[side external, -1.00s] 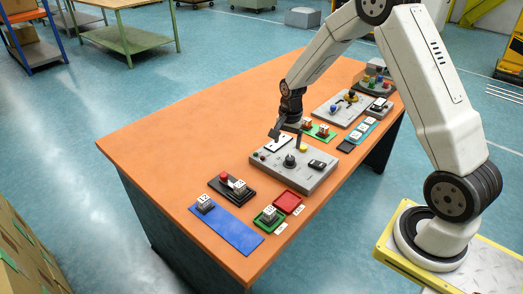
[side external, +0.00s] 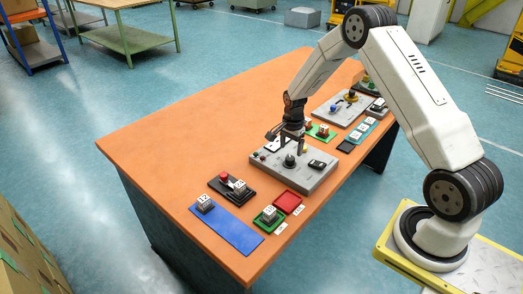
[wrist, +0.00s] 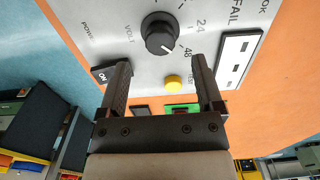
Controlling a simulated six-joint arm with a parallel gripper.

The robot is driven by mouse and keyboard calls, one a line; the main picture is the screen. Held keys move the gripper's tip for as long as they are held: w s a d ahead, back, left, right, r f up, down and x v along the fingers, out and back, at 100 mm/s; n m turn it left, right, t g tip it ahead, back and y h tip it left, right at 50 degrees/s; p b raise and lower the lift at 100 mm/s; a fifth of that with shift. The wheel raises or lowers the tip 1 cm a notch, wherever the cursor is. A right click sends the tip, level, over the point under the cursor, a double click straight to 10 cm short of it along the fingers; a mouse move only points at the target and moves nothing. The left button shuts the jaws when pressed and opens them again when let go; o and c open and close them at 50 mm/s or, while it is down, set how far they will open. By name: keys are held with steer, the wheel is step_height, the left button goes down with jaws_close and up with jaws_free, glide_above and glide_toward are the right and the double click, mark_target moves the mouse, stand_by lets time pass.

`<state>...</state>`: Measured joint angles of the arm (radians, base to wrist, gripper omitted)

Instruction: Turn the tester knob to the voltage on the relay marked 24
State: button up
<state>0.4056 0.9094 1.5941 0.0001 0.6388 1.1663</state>
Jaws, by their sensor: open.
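The grey tester (side external: 268,174) stands on the orange table. Its black knob (side external: 290,161) also shows in the wrist view (wrist: 158,36), where its white mark points down and right, towards the 48 label. The 24 label (wrist: 200,27) is further up the dial on the right. My gripper (side external: 292,150) is just above the tester near the knob; in the wrist view its open, empty fingers (wrist: 160,72) are short of the knob, one to each side.
The tester has a yellow button (wrist: 173,83), an ON switch (wrist: 105,74) and a white slotted panel (wrist: 238,60) near the knob. A red tray (side external: 287,202) lies in front. More panels and blocks stand behind. The table's left part is clear.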

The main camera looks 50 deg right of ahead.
mark_target(290, 158)
steer(key=shift+f, duration=2.7)
steer(key=c, duration=1)
steer(key=shift+n, duration=0.4)
steer(key=n, duration=0.3)
steer(key=shift+n, duration=2.5)
